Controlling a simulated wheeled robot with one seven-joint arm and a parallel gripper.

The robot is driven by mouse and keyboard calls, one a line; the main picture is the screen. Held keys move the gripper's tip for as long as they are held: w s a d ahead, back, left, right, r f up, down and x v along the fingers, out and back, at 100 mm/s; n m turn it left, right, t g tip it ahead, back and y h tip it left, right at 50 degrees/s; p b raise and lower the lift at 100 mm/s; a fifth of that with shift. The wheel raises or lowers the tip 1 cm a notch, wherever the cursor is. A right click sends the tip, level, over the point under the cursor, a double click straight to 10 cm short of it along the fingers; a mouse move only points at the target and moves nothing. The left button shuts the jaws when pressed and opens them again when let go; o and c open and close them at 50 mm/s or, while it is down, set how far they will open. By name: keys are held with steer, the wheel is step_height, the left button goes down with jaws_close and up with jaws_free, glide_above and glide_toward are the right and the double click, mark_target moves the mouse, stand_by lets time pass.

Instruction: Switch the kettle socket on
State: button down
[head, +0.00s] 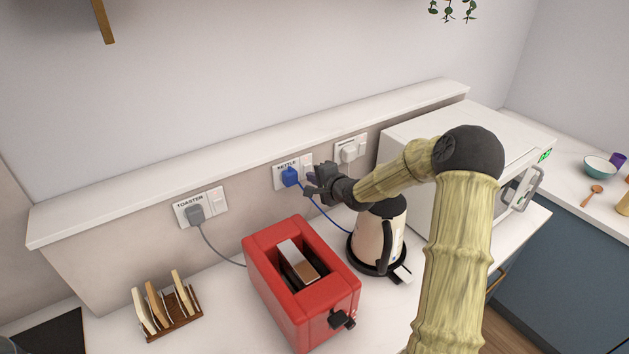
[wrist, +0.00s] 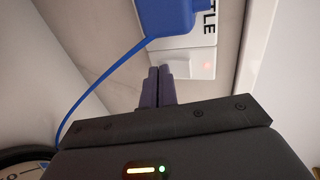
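The kettle socket (head: 279,184) is a white plate on the wall, labelled KETTLE, with a blue plug (head: 290,177) in its left half. In the wrist view the plug (wrist: 166,16) and its blue cord show at the top. The socket's white rocker switch (wrist: 197,65) carries a small red mark; I cannot tell its tilt. My gripper (head: 311,185) is in front of the socket's right side, partly covering the switch in the head view. In the wrist view its dark fingers (wrist: 158,80) are together, empty, with tips at the switch's left edge; contact is unclear.
The cream kettle (head: 372,238) stands below my gripper. A red toaster (head: 300,290) stands left of it. The toaster socket (head: 201,208) is farther left; a third socket (head: 349,148) with a white plug is right. A ledge (head: 250,146) runs above the sockets.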

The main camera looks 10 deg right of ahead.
steer(key=shift+r, duration=0.15)
steer(key=shift+r+p, duration=0.8)
steer(key=shift+p, duration=0.05)
steer(key=shift+s, duration=0.1)
steer(key=shift+s+d, duration=0.15)
steer(key=shift+s, duration=0.1)
steer(key=v, duration=1.3)
steer(key=shift+s+f, duration=0.1)
